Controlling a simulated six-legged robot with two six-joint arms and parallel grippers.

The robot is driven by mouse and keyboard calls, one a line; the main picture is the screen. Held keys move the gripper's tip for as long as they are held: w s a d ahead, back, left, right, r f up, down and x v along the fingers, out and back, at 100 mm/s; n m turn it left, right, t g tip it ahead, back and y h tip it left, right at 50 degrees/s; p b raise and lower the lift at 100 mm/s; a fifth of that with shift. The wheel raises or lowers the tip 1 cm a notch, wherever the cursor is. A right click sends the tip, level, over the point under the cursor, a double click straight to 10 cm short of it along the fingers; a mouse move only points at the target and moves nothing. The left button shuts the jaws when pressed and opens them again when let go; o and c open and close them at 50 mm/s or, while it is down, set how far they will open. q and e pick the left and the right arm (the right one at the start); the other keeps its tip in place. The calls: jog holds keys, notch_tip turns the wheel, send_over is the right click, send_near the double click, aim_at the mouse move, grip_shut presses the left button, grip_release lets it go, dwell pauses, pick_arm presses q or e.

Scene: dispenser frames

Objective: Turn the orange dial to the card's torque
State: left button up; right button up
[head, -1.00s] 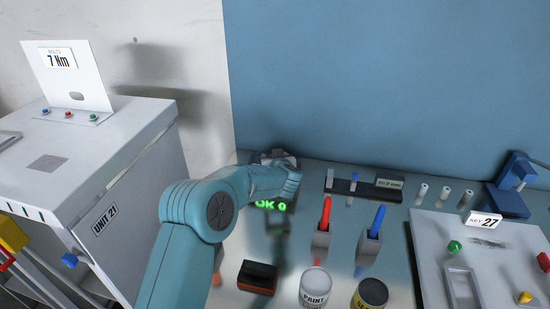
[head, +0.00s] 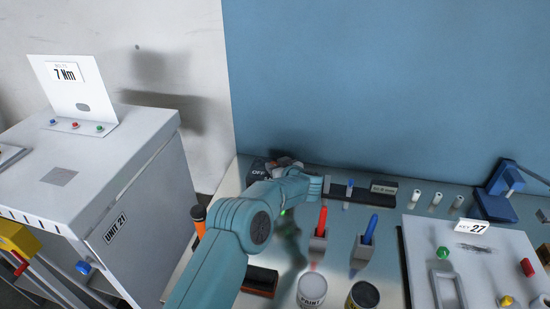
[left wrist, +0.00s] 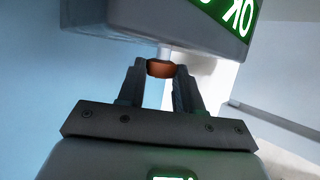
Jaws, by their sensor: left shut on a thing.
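In the left wrist view, the orange dial (left wrist: 160,69) sits on a short pale shaft under a grey box (left wrist: 130,15) with a lit green display (left wrist: 232,14) showing "OK" and a cut-off character. My left gripper (left wrist: 159,74) is shut on the dial, one finger on each side. In the head view my left forearm and wrist cover the dial and most of the display. My right gripper is not in view.
A dark box marked "OFF" (head: 262,170) stands at the back of the bench. A red pen (head: 322,220), a blue pen (head: 370,230), a paint can (head: 312,290) and a dark can (head: 363,295) stand right of my arm. A white cabinet (head: 120,150) is at the left.

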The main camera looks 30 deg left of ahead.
pick_arm(q)
jog(key=shift+w+r+n+g+y, duration=0.1)
jog(key=shift+n+g+y, duration=0.3)
jog(key=shift+n, duration=0.1)
jog(key=o, duration=1)
jog(key=shift+d, duration=0.1)
jog(key=shift+o, duration=0.2)
jog(key=shift+d+r+b, duration=0.1)
jog(key=shift+d+b, duration=0.15)
jog(key=shift+b, duration=0.05)
jog(key=b+v, duration=0.3)
jog(key=v, duration=1.3)
